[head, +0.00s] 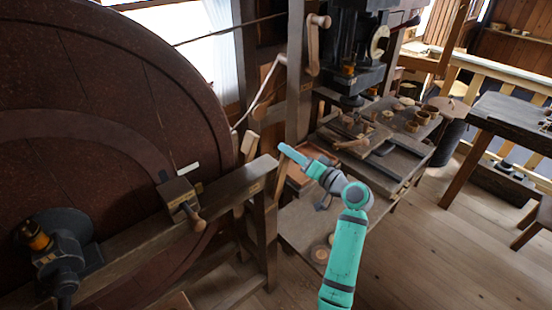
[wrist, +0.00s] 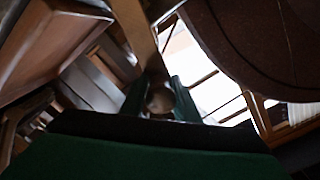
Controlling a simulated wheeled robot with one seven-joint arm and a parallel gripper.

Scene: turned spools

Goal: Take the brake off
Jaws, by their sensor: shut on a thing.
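My gripper (head: 287,151) is at the end of the teal arm, just right of the big dark red-brown wheel (head: 90,95). In the wrist view my gripper (wrist: 160,88) has its green fingers on both sides of the rounded end of a wooden lever (wrist: 159,99), shut on it. The lever's shaft runs up and away from the fingers. I take this to be the brake lever; no label on it can be read. In the head view the grip itself is hidden by the gripper. The wheel's rim also shows in the wrist view (wrist: 265,45).
A dark wooden rail (head: 225,190) with a block and peg (head: 181,197) crosses in front of the wheel. A drill-like machine (head: 355,65) and a bench (head: 400,160) with small turned pieces stand behind on the right. The floor (head: 430,250) at front right is clear.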

